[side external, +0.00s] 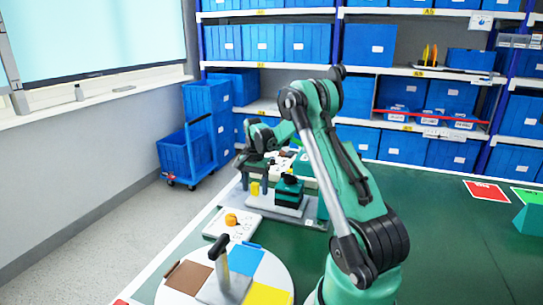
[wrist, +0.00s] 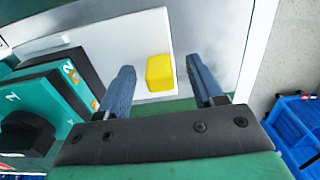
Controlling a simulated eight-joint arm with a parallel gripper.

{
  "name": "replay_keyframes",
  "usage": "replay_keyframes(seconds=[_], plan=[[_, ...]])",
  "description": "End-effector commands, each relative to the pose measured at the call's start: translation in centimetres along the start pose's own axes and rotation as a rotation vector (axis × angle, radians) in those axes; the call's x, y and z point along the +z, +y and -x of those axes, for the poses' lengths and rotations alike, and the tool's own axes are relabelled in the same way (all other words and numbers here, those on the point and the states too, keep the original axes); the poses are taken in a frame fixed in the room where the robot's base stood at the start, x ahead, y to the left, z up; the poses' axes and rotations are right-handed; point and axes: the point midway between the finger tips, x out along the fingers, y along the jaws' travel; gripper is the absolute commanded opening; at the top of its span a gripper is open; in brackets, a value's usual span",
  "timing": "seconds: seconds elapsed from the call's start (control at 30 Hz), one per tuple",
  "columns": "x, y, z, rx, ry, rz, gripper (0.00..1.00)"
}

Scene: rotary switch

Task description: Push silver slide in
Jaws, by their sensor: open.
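The silver slide seems to be the flat grey plate (wrist: 222,35), which has a yellow block (wrist: 160,72) at its edge. In the side external view, the grey plate (side external: 284,208) lies under a dark green and black block (side external: 289,191), and the yellow block (side external: 254,189) stands at its left end. My gripper (wrist: 158,64) is open, with its two dark fingers apart and the yellow block between and beyond them in the wrist view. In the side external view my gripper (side external: 254,183) is at the plate's left end. I cannot tell whether a finger touches the block.
A white plate with an orange knob (side external: 231,219) lies in front. Blue bins fill the back shelves.

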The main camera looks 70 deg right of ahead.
Motion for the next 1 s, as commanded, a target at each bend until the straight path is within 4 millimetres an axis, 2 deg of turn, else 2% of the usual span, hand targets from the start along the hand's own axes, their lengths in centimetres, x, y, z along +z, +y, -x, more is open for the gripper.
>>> replay_keyframes(seconds=[0.13, 0.17, 0.37, 1.0], plan=[[0.0, 0.0, 0.0, 0.0, 0.0, 0.001, 0.61], [0.0, 0.0, 0.0, 0.0, 0.0, 0.001, 0.58], [0.0, 0.0, 0.02, 0.0, 0.0, 0.001, 0.01], [0.0, 0.0, 0.05, 0.0, 0.0, 0.001, 0.0]])
